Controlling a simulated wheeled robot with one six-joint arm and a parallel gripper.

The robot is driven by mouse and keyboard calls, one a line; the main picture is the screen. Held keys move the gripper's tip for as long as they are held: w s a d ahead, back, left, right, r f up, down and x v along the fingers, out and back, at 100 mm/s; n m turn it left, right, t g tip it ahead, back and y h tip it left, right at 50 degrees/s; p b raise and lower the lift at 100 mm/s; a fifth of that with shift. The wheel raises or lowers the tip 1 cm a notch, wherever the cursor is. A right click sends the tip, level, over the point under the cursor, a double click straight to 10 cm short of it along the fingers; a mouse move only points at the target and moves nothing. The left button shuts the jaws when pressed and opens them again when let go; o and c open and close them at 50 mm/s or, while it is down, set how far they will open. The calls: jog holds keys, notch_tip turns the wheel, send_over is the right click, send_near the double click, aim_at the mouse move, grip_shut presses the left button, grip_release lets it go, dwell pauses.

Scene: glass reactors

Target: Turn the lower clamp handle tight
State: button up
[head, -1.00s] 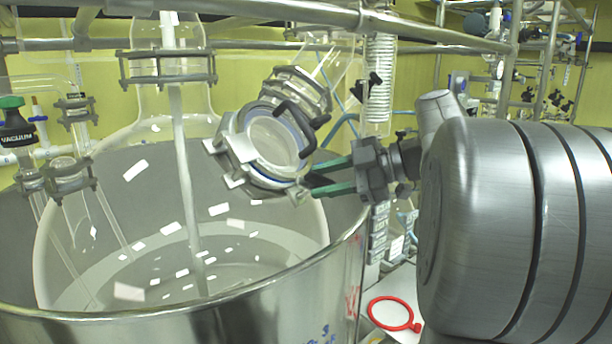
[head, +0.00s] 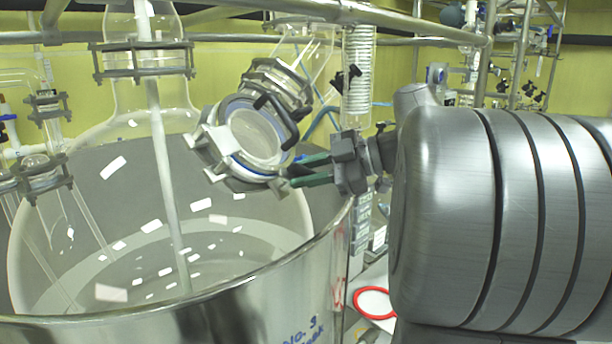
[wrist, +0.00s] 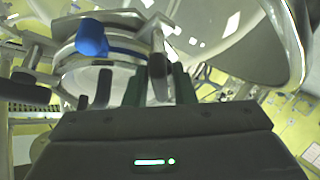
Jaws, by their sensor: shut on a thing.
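The round clamp (head: 212,138) is a metal ring with a blue edge around a tilted glass port, in the middle of the head view. Two dark curved handles (head: 283,127) sit on its upper right side. My gripper (head: 290,177), with green fingers, reaches in from the right to the clamp's lower right edge. In the wrist view my gripper (wrist: 158,88) has a grey lower clamp handle (wrist: 158,68) between its fingers and is shut on it. In the head view that handle is mostly hidden by the fingers. A blue part (wrist: 92,37) shows on the clamp in the wrist view.
The large glass vessel in its steel jacket (head: 200,312) fills the lower left, with its rim just below my gripper. A steel rail (head: 340,10) crosses above. A red ring (head: 360,306) lies at lower right.

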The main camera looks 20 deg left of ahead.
jog(key=m+t+b, duration=0.1)
jog(key=m+b, duration=0.1)
jog(key=m+y+b, duration=0.1)
jog(key=m+b, duration=0.1)
jog(key=shift+f+t, duration=0.3)
jog(key=shift+t, duration=0.1)
jog(key=shift+r+m+t+y+b, duration=0.2)
jog(key=shift+m+t+b, duration=0.7)
jog(key=shift+m, duration=0.8)
jog(key=shift+r+m+t+y+b, duration=0.1)
jog(key=shift+m+t+y+b, duration=0.1)
jog(key=shift+m+t+b, duration=1.1)
jog(key=shift+m+g, duration=0.4)
jog(key=shift+m, duration=0.1)
jog(key=o, duration=0.7)
jog(key=shift+o, duration=0.2)
jog(key=b+v, duration=0.2)
jog(key=v, duration=1.2)
jog(key=shift+a, duration=0.25)
